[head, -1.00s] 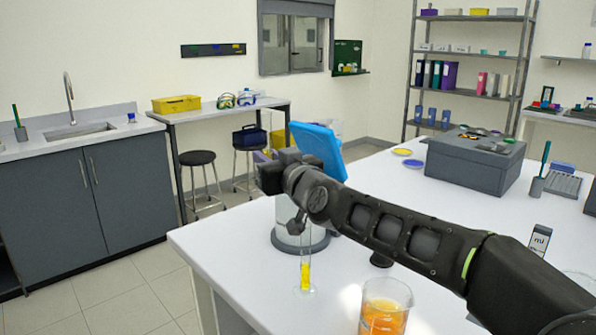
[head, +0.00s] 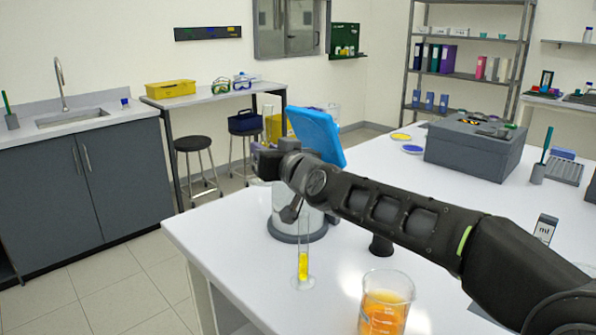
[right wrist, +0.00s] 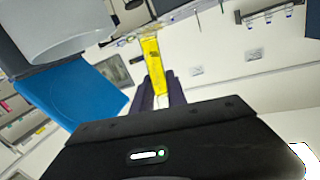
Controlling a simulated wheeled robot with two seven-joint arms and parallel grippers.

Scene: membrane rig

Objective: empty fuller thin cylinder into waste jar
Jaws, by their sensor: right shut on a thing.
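My right gripper (head: 266,164) is at the left end of my arm, beside the blue panel, above the table. In the right wrist view it is shut on a thin cylinder (right wrist: 154,62) with yellow liquid, whose ends are not clear. Another thin cylinder (head: 303,266) with a little yellow liquid stands upright on the table below. Behind it stands a wide pale jar (head: 286,221) with a dark base, partly hidden by my arm; I cannot tell for sure that it is the waste jar. A pale vessel (right wrist: 65,28) shows in the right wrist view. My left gripper is not in view.
A glass beaker (head: 385,306) of orange liquid stands at the front of the white table (head: 235,240). A blue panel (head: 318,136) rises behind my wrist. A grey case (head: 470,150) and coloured dishes (head: 401,137) are farther back. The table's left part is clear.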

